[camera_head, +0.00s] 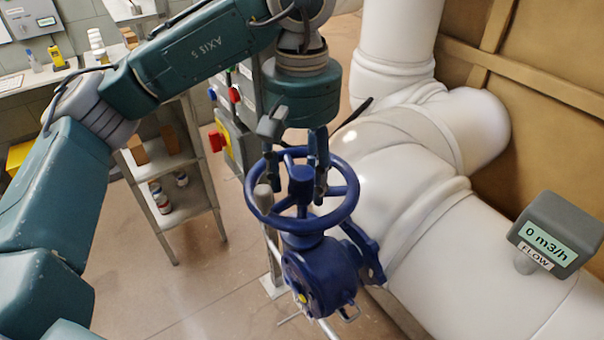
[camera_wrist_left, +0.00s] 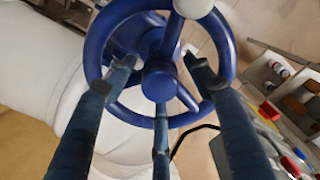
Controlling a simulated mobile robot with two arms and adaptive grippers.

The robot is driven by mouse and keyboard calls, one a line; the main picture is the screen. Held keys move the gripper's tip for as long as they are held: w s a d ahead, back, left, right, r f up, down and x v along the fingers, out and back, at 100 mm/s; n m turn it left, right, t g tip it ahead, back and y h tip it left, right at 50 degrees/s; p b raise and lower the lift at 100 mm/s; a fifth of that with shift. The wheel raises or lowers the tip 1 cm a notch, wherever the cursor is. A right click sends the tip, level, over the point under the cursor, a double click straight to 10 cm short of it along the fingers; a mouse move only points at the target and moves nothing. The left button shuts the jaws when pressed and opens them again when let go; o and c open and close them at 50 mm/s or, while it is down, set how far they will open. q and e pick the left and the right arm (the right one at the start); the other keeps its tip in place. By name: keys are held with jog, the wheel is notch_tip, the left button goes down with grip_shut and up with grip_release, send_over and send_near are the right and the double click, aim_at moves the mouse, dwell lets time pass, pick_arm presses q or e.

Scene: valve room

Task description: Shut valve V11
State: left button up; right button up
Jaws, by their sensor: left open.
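No V11 label is readable. My left gripper (camera_head: 297,190) points down over the wheel from above, with its fingers spread around the hub. In the left wrist view the handwheel (camera_wrist_left: 97,45) fills the upper middle, and the open fingers (camera_wrist_left: 160,85) reach to its spokes and hub. I cannot tell whether they touch. My right gripper is not in view.
A large white pipe (camera_head: 400,170) runs close on the right, with a flow meter (camera_head: 552,235) reading 0 m3/h. A shelf (camera_head: 185,205) with cans and boxes stands at left, beside a panel with a red knob (camera_head: 216,141). The floor (camera_head: 190,295) at front left is clear.

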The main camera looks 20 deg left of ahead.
pick_arm(q)
jog(key=shift+r, duration=0.1)
notch_tip(320, 180, up, 6)
jog(key=p, duration=0.5)
jog(key=shift+r+p, duration=0.15)
jog(key=shift+p, duration=0.15)
jog(key=n, duration=0.2)
jog(key=shift+n, duration=0.3)
jog(key=n+b, duration=0.1)
jog(key=n, duration=0.3)
